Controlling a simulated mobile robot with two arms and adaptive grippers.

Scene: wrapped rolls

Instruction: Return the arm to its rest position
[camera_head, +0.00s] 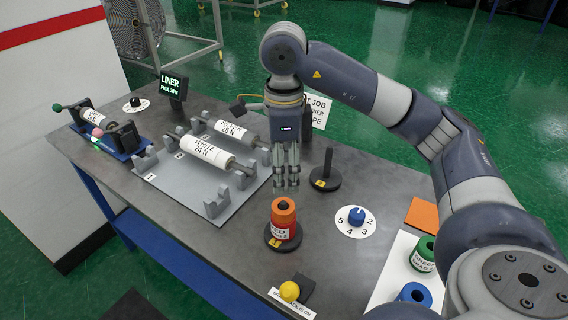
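My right arm comes in from the right and arches over the table. Its gripper (286,185) points straight down, above and just behind the red wrapped roll (283,220). The roll stands upright on a black round stand near the table's middle. The gripper's fingers look close together, with nothing visible between them, but their opening is not clear from this angle. A gap shows between the fingertips and the roll. My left gripper is not in view.
An empty black post stand (325,178) is right of the gripper. A blue knob (356,216) sits on a numbered dial. White rolls (205,152) lie in a grey cradle at left. Green (424,254) and blue (413,294) rolls stand at right.

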